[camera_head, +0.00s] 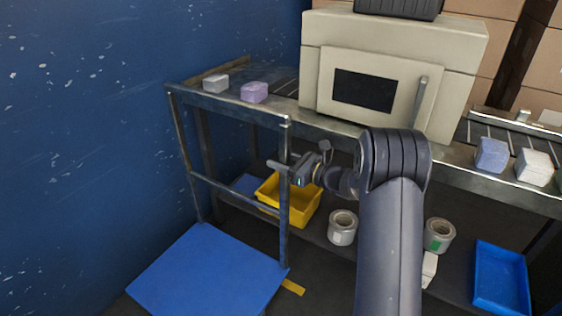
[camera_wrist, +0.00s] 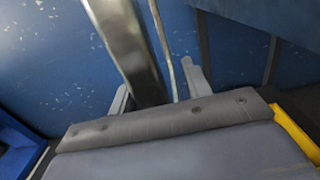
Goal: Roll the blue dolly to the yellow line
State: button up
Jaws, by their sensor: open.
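The blue dolly (camera_head: 207,275) stands on the floor at the lower left in the head view, its flat deck next to the blue wall. A grey metal handle frame (camera_head: 284,235) rises from its far edge. My gripper (camera_head: 283,170) is at the frame's right upright, about halfway up. In the wrist view my gripper's open fingers (camera_wrist: 158,92) stand on either side of the metal upright (camera_wrist: 128,45); I cannot tell whether they touch it. A short piece of the yellow line (camera_head: 292,287) shows on the floor just right of the deck's far right corner.
A conveyor bench with a cream machine (camera_head: 400,75) stands behind. Below it are a yellow bin (camera_head: 300,207), tape-like rolls (camera_head: 342,228) and a blue tray (camera_head: 500,280). The blue wall (camera_head: 100,130) closes off the left.

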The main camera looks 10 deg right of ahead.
jog(key=shift+s, duration=0.1)
jog(key=p+v, duration=0.1)
jog(key=v, duration=0.9)
jog(key=shift+s+d+p, duration=0.25)
jog(key=shift+d+p, duration=0.05)
jog(key=shift+p, duration=0.05)
jog(key=b+x, duration=0.1)
jog(key=x, duration=1)
jog(key=shift+f+b, duration=0.1)
jog(key=shift+b, duration=0.3)
jog(key=shift+s+a, duration=0.4)
jog(key=shift+s, duration=0.15)
